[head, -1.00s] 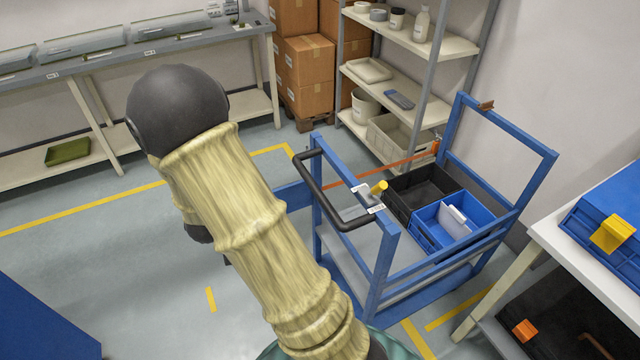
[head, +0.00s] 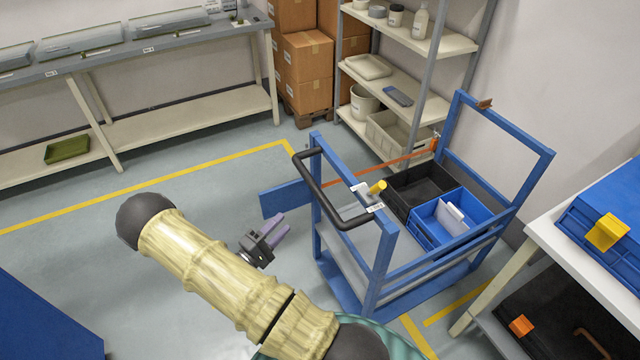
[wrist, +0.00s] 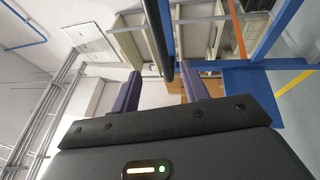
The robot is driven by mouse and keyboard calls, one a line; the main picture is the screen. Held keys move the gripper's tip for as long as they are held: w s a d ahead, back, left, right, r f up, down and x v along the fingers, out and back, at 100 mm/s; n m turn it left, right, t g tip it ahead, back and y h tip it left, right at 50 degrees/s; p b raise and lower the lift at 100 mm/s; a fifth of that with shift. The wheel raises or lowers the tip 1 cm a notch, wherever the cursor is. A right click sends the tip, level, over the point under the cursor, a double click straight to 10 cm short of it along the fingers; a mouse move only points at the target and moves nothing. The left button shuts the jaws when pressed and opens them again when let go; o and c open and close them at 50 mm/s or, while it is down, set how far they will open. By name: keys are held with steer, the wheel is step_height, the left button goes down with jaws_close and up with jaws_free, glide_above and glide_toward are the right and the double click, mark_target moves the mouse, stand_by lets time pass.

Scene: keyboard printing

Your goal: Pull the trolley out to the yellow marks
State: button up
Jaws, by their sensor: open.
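The blue-framed trolley (head: 388,262) stands at the right of the head view, with a black bar handle (head: 318,190) on its left end. It carries a black bin (head: 400,205) and a blue bin (head: 425,238). My gripper (head: 283,226) is open and empty, left of the trolley and apart from the handle. In the wrist view, the dark handle bar (wrist: 168,42) lies beyond and between the two purple fingers. Yellow floor marks show below the trolley (head: 416,336) and as a long corner line (head: 150,190) at the left.
An orange strap (head: 400,160) runs behind the trolley's bins, near a shelf rack (head: 440,45). A white table (head: 560,245) stands close on the right. A blue box-like object (head: 45,320) is at lower left. The floor left of the trolley is largely clear.

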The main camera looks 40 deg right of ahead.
steer(key=p+x, duration=0.4)
steer(key=x, duration=1.3)
steer(key=shift+w+d, duration=0.1)
jaws_close()
